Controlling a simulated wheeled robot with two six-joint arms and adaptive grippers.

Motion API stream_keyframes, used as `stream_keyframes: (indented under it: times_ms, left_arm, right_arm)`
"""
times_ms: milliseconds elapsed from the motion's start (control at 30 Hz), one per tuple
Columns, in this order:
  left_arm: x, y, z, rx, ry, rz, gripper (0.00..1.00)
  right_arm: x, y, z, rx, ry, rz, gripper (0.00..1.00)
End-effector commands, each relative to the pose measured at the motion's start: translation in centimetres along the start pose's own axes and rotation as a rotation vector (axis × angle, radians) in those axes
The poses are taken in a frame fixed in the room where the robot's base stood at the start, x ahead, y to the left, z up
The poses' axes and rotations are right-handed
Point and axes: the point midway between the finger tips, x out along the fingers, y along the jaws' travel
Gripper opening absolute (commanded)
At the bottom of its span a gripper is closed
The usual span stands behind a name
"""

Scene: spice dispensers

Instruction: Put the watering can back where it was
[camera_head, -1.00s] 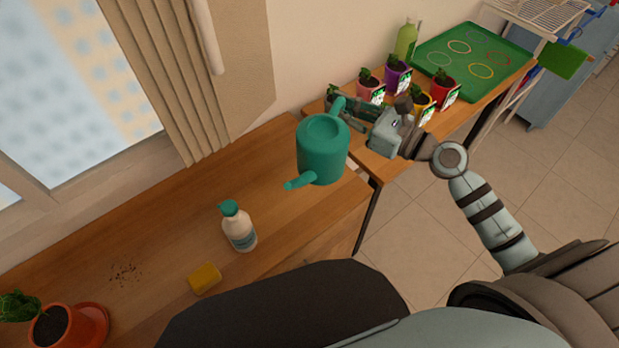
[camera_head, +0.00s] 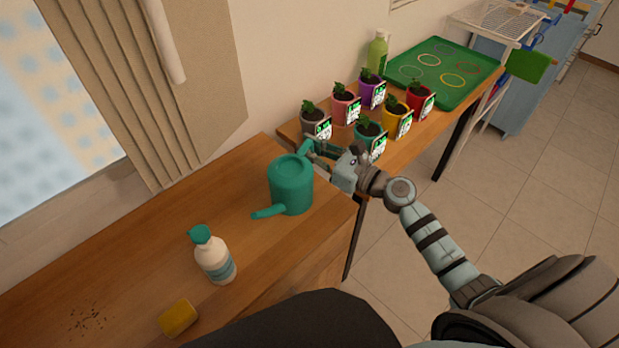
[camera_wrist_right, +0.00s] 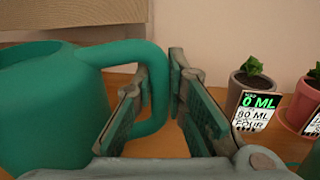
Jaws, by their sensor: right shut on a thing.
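The teal watering can (camera_head: 290,187) is upright at the right end of the near wooden table, its spout pointing to the lower left in the head view. I cannot tell for sure whether its base touches the tabletop. My right gripper (camera_head: 314,150) is at its handle, on the far right side of the can. In the right wrist view the can (camera_wrist_right: 45,110) fills the left, and the gripper's fingers (camera_wrist_right: 160,105) are around the handle (camera_wrist_right: 157,70). My left gripper is not in view.
A soap bottle (camera_head: 214,256) and a yellow sponge (camera_head: 178,318) are on the near table (camera_head: 130,270). Several potted plants with labels, a grey pot (camera_head: 316,122) nearest, stand on the far table beside a green tray (camera_head: 440,75) and a green bottle (camera_head: 377,52).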

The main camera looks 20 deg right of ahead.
Motion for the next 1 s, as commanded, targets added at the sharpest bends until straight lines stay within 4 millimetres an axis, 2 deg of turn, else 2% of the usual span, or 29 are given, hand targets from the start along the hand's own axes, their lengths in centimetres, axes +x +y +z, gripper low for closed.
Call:
stream_keyframes:
  times_ms: [233,300,633,667,767,800,1000]
  left_arm:
    - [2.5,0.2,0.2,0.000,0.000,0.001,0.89]
    - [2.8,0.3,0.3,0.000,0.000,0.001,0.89]
    - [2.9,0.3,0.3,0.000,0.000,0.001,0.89]
    - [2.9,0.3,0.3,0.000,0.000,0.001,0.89]
    - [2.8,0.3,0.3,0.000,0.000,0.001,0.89]
    - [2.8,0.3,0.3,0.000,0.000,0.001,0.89]
    - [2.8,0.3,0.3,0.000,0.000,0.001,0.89]
  right_arm:
    - [0.1,0.0,-4.2,0.003,-0.002,0.000,0.00]
    - [0.1,0.0,-4.8,0.002,-0.003,0.001,0.00]
    - [0.1,0.0,-5.0,0.000,-0.003,0.001,0.00]
    - [0.0,0.0,-5.1,-0.002,-0.001,0.001,0.14]
    - [0.0,0.0,-5.0,-0.001,-0.001,0.001,0.30]
    - [0.0,0.0,-5.0,-0.001,-0.001,0.001,0.32]
    - [0.0,0.0,-4.9,-0.001,-0.001,0.001,0.32]
